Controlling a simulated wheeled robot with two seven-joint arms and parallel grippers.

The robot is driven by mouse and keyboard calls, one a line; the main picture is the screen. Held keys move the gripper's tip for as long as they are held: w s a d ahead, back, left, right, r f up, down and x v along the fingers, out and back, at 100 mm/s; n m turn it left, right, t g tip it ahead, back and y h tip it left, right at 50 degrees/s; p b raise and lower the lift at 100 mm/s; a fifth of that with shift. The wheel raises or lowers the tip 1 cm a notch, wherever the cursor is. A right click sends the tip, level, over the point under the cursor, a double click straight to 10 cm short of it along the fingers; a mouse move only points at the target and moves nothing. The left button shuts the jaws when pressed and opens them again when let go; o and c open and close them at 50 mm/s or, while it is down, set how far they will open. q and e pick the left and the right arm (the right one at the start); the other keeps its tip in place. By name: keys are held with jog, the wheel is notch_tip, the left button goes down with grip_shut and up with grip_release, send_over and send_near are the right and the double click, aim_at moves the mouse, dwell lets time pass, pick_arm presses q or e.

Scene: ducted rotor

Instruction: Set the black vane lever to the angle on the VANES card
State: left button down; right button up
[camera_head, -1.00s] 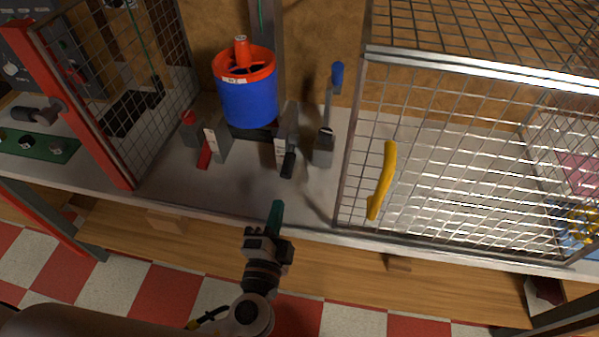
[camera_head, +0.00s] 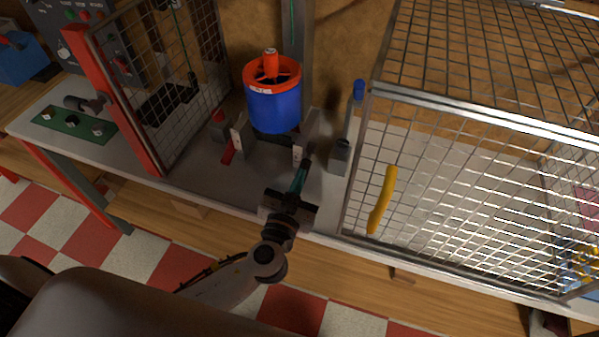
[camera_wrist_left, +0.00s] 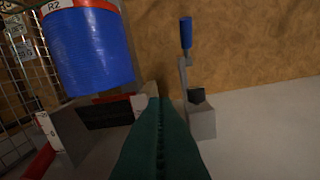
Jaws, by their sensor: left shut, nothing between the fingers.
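My left gripper (camera_head: 301,176) has its teal fingers shut with nothing between them. Its tips are at the right-hand bracket (camera_head: 298,152) below the blue rotor duct. A dark end, apparently the black vane lever (camera_head: 307,162), shows right at the fingertips; whether they touch I cannot tell. In the left wrist view the closed fingers (camera_wrist_left: 160,105) cover the lever, and part of a white scale plate (camera_wrist_left: 139,102) shows just left of them. Small cards (camera_wrist_left: 21,47) hang at the upper left there; I cannot read which is the VANES card. My right gripper is not in view.
The blue duct with red rim (camera_head: 273,105) stands behind. A red lever (camera_head: 228,152) is at its left, and a blue-handled lever (camera_head: 358,92) on a grey block at the right. Mesh cages flank both sides; the right one has a yellow handle (camera_head: 383,200).

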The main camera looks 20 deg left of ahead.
aim_at(305, 165)
pick_arm(q)
jog(key=shift+w+a+f+p, duration=0.2)
jog(key=shift+w+f, duration=0.5)
jog(key=shift+f, duration=0.3)
jog(key=shift+w+a+f+p, duration=0.2)
jog(key=shift+w+f, duration=0.45)
jog(key=shift+f, duration=0.3)
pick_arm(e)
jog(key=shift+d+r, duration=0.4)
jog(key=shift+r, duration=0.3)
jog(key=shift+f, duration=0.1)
